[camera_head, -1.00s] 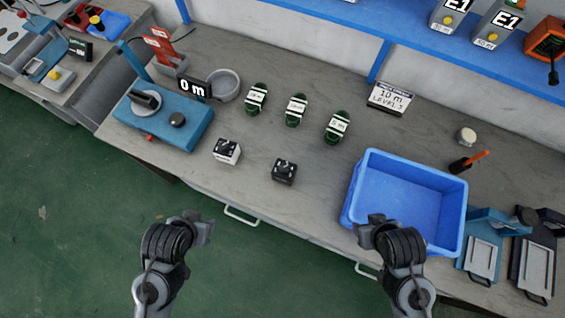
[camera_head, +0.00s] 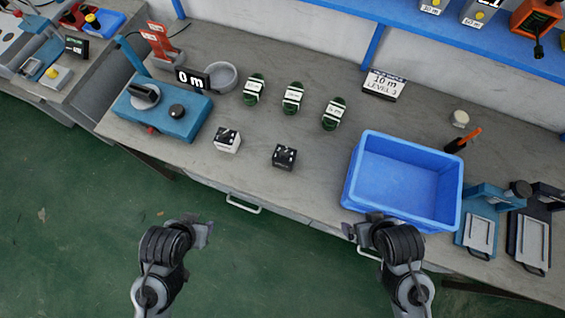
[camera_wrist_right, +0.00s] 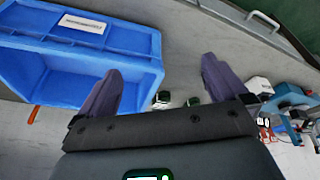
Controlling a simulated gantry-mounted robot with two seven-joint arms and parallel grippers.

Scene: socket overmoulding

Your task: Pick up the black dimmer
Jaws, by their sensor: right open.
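The black dimmer (camera_head: 284,157) is a small black cube with pale markings on top. It stands upright on the grey bench, left of the blue bin, in the head view. A white dimmer (camera_head: 227,139) with a dark top stands to its left. My right gripper (camera_head: 362,230) is by the bin's near side, apart from both dimmers. In the right wrist view its two fingers (camera_wrist_right: 160,68) are spread with nothing held between them. I cannot clearly make out the black dimmer there. My left gripper (camera_head: 204,232) is in front of the bench, over the floor, touching no dimmer; its jaw opening is unclear.
The empty blue bin (camera_head: 455,205) stands right of the dimmers. Several green spools (camera_head: 293,98) stand behind them. Bench surface around the black dimmer is clear. A drawer handle (camera_head: 243,204) sticks out in front.

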